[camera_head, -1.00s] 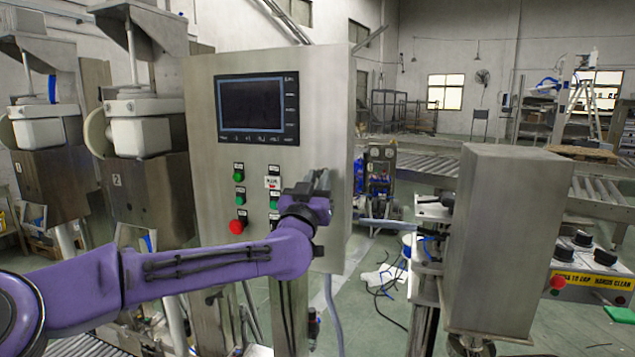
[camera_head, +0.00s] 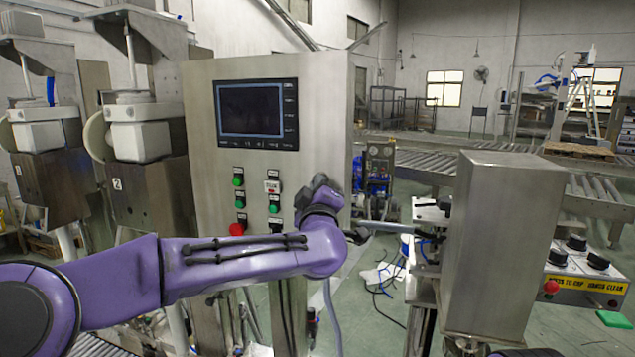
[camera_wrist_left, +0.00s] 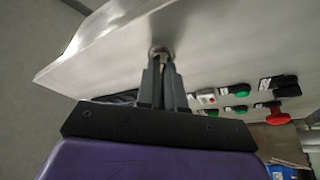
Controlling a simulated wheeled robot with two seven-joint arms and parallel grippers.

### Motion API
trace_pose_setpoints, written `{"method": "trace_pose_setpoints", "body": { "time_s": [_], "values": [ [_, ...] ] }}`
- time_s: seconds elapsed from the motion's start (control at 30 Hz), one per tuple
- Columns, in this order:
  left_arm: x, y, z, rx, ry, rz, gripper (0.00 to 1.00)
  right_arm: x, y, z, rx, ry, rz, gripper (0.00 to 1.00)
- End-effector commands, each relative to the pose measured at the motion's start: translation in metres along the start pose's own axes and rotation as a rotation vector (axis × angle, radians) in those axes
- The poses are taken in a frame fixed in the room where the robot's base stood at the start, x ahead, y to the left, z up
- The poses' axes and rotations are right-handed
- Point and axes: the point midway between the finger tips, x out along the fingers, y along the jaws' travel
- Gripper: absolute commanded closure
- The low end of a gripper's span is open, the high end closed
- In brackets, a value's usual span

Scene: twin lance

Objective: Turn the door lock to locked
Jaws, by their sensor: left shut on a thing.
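The door lock (camera_wrist_left: 158,51) is a small round metal piece on the front of the steel control cabinet (camera_head: 202,120). It shows in the left wrist view, partly covered by my fingers. My left gripper (camera_wrist_left: 161,65) is shut on the lock, with its dark fingers pointing at the panel. In the head view, my purple left arm reaches across to the right side of the cabinet front and hides the lock. The lock's turn position cannot be made out. My right gripper is not in view.
A dark screen (camera_head: 257,112) sits above several green buttons and a red stop knob (camera_wrist_left: 277,114) on the cabinet. A steel box (camera_head: 505,240) stands to the right. Cables (camera_head: 385,290) lie on the floor between. Roller conveyors are behind.

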Motion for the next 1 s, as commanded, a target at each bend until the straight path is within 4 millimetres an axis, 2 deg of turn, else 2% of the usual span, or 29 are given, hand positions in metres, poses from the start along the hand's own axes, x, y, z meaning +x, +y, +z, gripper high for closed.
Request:
{"method": "trace_pose_setpoints", "body": {
  "time_s": [0.03,0.5,1.0],
  "values": [
    [0.002,0.005,-0.005,-0.042,0.005,-0.014,1.00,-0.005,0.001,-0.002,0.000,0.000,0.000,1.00],
    [0.003,0.007,-0.007,-0.428,0.007,-0.170,1.00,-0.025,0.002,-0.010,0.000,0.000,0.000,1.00],
    [0.003,0.007,-0.007,-0.630,0.007,-0.251,1.00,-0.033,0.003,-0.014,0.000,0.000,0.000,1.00]
  ]
}}
